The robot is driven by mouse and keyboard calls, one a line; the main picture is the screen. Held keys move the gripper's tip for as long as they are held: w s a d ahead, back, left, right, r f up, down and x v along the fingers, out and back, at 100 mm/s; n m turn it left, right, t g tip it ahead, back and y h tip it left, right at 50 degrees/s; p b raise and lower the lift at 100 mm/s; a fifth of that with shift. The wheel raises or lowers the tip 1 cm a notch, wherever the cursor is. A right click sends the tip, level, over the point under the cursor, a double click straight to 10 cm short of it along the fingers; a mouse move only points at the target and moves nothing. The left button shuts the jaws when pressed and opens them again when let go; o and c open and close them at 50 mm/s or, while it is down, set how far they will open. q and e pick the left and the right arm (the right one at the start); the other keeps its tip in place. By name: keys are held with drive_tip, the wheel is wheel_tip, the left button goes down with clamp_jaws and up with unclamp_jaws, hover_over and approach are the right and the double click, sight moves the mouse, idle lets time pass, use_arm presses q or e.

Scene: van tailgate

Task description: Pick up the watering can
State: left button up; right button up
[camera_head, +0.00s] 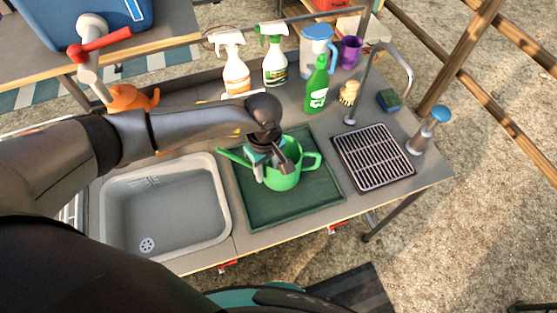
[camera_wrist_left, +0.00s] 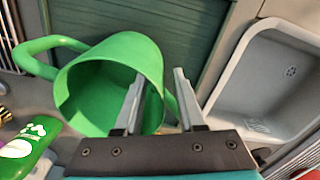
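The green watering can (camera_head: 283,178) stands on a dark green tray (camera_head: 258,212) on the counter, spout to the left and handle to the right. It also shows in the left wrist view (camera_wrist_left: 117,62), its open top facing the camera. My left gripper (camera_head: 272,168) is at the can's top from above. In the left wrist view the left gripper (camera_wrist_left: 159,78) has its fingers apart, one over the can's opening and one outside, with the rim near the spout between them. I cannot tell whether they touch it. My right gripper is not in view.
A sink (camera_head: 165,210) lies left of the tray and a drain rack (camera_head: 373,156) right of it. Behind stand a green bottle (camera_head: 317,88), two spray bottles (camera_head: 236,72), a blue-lidded jug (camera_head: 316,45) and a purple cup (camera_head: 350,52). A tap (camera_head: 380,75) rises behind the rack.

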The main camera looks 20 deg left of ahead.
use_arm(q)
drive_tip(key=shift+s, duration=0.15)
clamp_jaws()
drive_tip(key=shift+r, duration=0.1)
idle(1.2)
